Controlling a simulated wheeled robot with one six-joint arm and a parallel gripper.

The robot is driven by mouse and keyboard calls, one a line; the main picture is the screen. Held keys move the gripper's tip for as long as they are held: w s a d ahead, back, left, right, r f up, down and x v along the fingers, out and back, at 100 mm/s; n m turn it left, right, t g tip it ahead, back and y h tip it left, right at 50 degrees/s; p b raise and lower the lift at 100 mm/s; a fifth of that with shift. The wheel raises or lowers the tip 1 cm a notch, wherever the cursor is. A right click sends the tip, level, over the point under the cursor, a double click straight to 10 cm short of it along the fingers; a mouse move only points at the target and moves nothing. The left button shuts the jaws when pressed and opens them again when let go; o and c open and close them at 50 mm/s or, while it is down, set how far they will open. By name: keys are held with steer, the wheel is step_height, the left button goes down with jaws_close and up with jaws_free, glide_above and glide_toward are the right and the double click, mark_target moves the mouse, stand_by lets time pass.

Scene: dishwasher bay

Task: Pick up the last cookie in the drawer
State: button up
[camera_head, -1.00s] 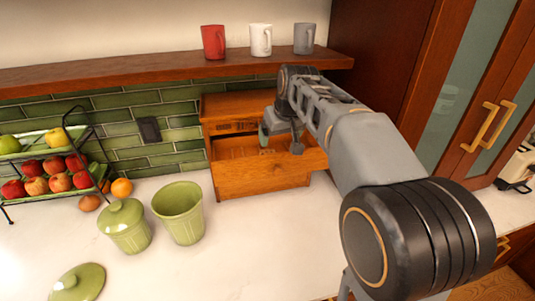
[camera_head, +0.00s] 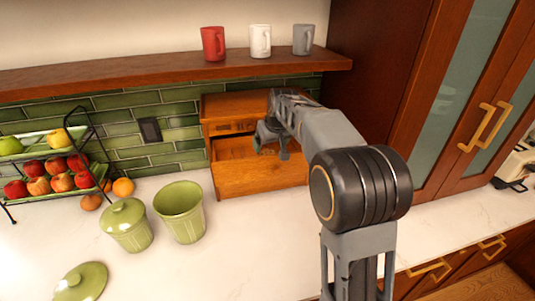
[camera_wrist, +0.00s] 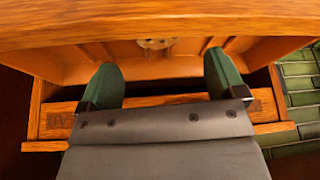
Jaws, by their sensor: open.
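The wooden drawer (camera_head: 258,178) is pulled out of a wooden box (camera_head: 228,105) on the counter. In the wrist view, the cookie (camera_wrist: 157,43) is a pale brown disc with dark spots, lying in the drawer close to the wooden wall (camera_wrist: 160,22) at the top of the picture, which covers part of it. My gripper (camera_head: 270,140) is over the drawer. In the wrist view, my gripper (camera_wrist: 163,70) has its two green fingers wide apart with nothing between them, and the cookie lies beyond the tips. The cookie is hidden in the head view.
A green open canister (camera_head: 180,212) and a lidded one (camera_head: 126,225) stand left of the drawer. A loose lid (camera_head: 80,283) lies in front. A fruit rack (camera_head: 50,170) is at far left. Mugs stand on the shelf (camera_head: 150,72) above. Counter in front is clear.

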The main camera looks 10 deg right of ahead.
mark_target(268, 153)
steer(key=shift+d+p+x, duration=0.2)
steer(key=shift+p+x, duration=0.8)
steer(key=shift+x, duration=1.55)
steer(key=shift+c, duration=0.4)
steer(key=c, duration=0.6)
